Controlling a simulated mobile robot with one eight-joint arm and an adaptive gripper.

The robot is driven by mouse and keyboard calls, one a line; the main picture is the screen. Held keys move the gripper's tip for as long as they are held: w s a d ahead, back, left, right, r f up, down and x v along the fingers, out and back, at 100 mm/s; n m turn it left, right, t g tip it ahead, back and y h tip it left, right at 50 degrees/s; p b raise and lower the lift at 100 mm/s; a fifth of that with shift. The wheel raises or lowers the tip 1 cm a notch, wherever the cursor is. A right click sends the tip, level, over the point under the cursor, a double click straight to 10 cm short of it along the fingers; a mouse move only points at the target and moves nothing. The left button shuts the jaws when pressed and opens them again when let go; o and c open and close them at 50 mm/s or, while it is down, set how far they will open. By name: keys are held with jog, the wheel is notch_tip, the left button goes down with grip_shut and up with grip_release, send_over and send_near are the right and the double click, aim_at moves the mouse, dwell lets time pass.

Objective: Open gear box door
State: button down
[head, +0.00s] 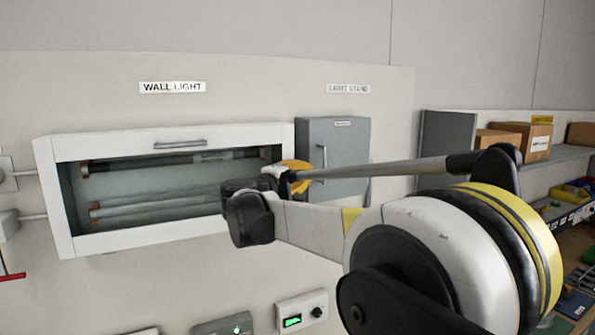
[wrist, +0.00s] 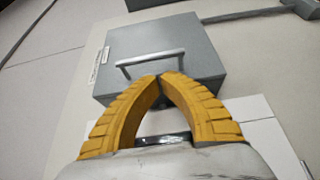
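The grey gear box (head: 345,135) hangs on the wall under the "LIGHT STAND" label, with its door closed. Its bar handle (head: 324,157) is on the left part of the door. In the wrist view the box (wrist: 190,45) fills the upper middle, and the handle (wrist: 150,59) shows whole along its bar. My gripper (wrist: 160,76) has yellow ribbed fingers whose tips meet, with nothing seen between them. The tips appear just below the handle bar; I cannot tell the depth gap. In the head view the gripper (head: 296,166) is partly hidden by my arm, left of the box.
A wide white-framed wall light cabinet (head: 180,143) with a glass front and tubes is at left. Small control boxes (head: 302,311) are on the wall below. A shelf with cardboard boxes (head: 523,139) is at right. My arm crosses the lower right.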

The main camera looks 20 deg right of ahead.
aim_at(315, 169)
jog(key=shift+p+x, duration=0.4)
jog(key=shift+x, duration=2.05)
